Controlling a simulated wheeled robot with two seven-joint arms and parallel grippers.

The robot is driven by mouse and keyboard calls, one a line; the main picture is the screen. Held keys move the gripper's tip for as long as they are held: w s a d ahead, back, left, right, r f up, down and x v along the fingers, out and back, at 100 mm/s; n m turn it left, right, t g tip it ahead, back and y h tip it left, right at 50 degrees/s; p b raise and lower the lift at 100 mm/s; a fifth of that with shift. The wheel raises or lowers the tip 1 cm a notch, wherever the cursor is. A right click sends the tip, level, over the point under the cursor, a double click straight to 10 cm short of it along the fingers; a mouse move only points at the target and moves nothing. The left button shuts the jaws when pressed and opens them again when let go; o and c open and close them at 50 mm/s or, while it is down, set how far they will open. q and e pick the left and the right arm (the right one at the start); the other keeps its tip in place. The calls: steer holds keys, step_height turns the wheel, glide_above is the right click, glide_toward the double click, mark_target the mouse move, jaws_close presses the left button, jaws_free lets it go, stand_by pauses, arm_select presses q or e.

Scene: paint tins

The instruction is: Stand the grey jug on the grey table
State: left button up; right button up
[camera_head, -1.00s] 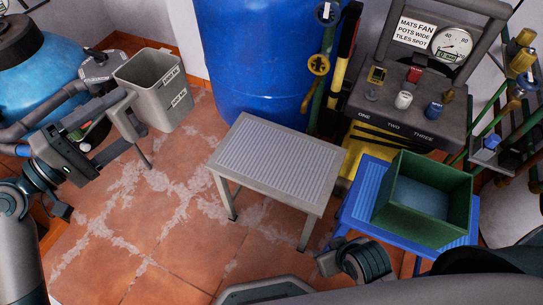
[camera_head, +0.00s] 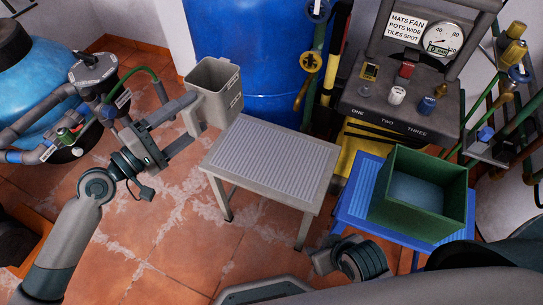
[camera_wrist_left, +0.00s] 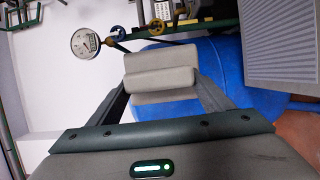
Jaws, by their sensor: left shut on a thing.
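The grey jug (camera_head: 213,92) is upright in the head view, at the back left corner of the grey table (camera_head: 270,160), its open top facing up. My left gripper (camera_head: 188,118) is shut on the jug's handle, on the jug's left side. In the left wrist view the grey handle (camera_wrist_left: 160,70) sits between the two fingers. The jug appears held off the floor; its exact height against the tabletop is hard to tell. The grey table's ribbed top is bare. My right gripper (camera_head: 325,262) is low in front of the table, its fingers not clear.
A large blue barrel (camera_head: 250,60) stands behind the jug and table. A blue table (camera_head: 352,205) with a green crate (camera_head: 420,215) stands to the right. A control panel (camera_head: 400,125) is behind it. A light blue tank (camera_head: 35,90) with pipes is at the left.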

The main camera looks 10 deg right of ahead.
arm_select(q)
steer(key=d+f, duration=0.6)
steer(key=f, duration=0.4)
steer(key=shift+f+n+t, duration=0.3)
steer(key=shift+f+t, duration=0.05)
steer(key=shift+t, duration=0.05)
arm_select(e)
steer(key=shift+w+a+r, duration=0.1)
steer(key=shift+w+a, duration=0.2)
steer(key=shift+a, duration=0.05)
arm_select(q)
steer(key=shift+f, duration=0.1)
step_height(320, 180, down, 6)
steer(key=b, duration=0.4)
steer(key=shift+r, duration=0.2)
arm_select(e)
steer(key=w+a+t, duration=0.1)
steer(key=w+a+t+y, duration=0.1)
steer(key=a, duration=0.1)
steer(key=a+r+t+y, duration=0.1)
steer(key=shift+w+a, duration=0.25)
steer(key=shift+w, duration=0.15)
arm_select(q)
steer(key=shift+f, duration=0.1)
